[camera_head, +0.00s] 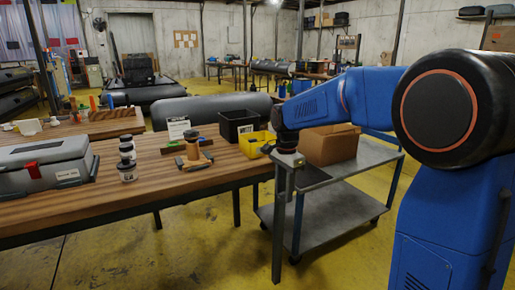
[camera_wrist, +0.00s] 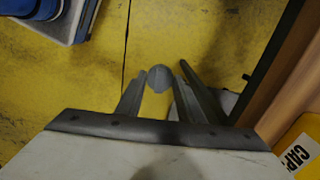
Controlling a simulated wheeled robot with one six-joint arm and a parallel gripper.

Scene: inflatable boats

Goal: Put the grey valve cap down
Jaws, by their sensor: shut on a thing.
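The grey valve cap (camera_wrist: 159,78) is a small rounded grey piece between my fingertips in the wrist view. My gripper (camera_wrist: 160,88) is shut on it and holds it over open yellow floor, beside the bench edge. In the head view my gripper (camera_head: 289,160) hangs between the bench's right end and the grey cart; the cap cannot be made out there. A yellow bin (camera_head: 258,151) stands on the bench just left of my gripper. Its side with a label starting "CAP" shows at the lower right of the wrist view (camera_wrist: 312,135).
The wooden bench (camera_head: 217,163) holds a black crate (camera_head: 238,127), a wooden-handled tool, dark-lidded jars (camera_head: 127,170) and a grey toolbox (camera_head: 45,165). A cardboard box (camera_head: 330,146) stands on the grey cart (camera_head: 365,155). Bare cart top shows around the box.

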